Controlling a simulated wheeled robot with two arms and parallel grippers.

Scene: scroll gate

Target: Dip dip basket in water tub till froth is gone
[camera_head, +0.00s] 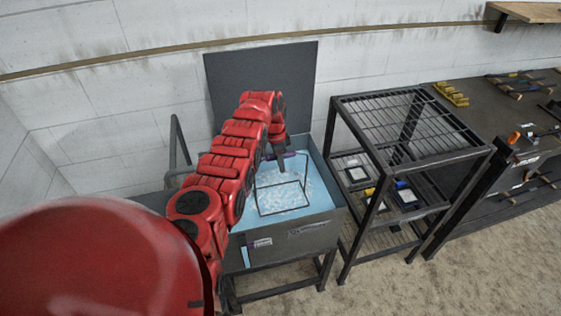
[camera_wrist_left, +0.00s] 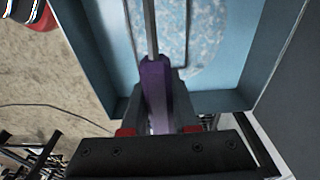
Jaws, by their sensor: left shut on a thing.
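The water tub (camera_head: 312,236) is a grey box with a light blue inside, standing on a dark frame. Whitish froth (camera_head: 281,197) covers much of the water inside it, and the froth also shows in the left wrist view (camera_wrist_left: 207,38). The dip basket (camera_head: 259,200) is a thin dark wire frame inside the tub, over the froth. Whether its bottom is under the water, I cannot tell. My left gripper (camera_head: 281,153) is above the back of the tub, shut on the basket's purple handle (camera_wrist_left: 155,82). A metal rod (camera_wrist_left: 149,30) runs from the handle toward the tub. My right gripper is out of view.
A dark upright panel (camera_head: 262,75) stands behind the tub. A black rack (camera_head: 412,122) with a mesh top stands close on the right, with small trays (camera_head: 357,174) on its lower shelf. A dark workbench (camera_head: 500,105) with tools is farther right. The floor in front is clear.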

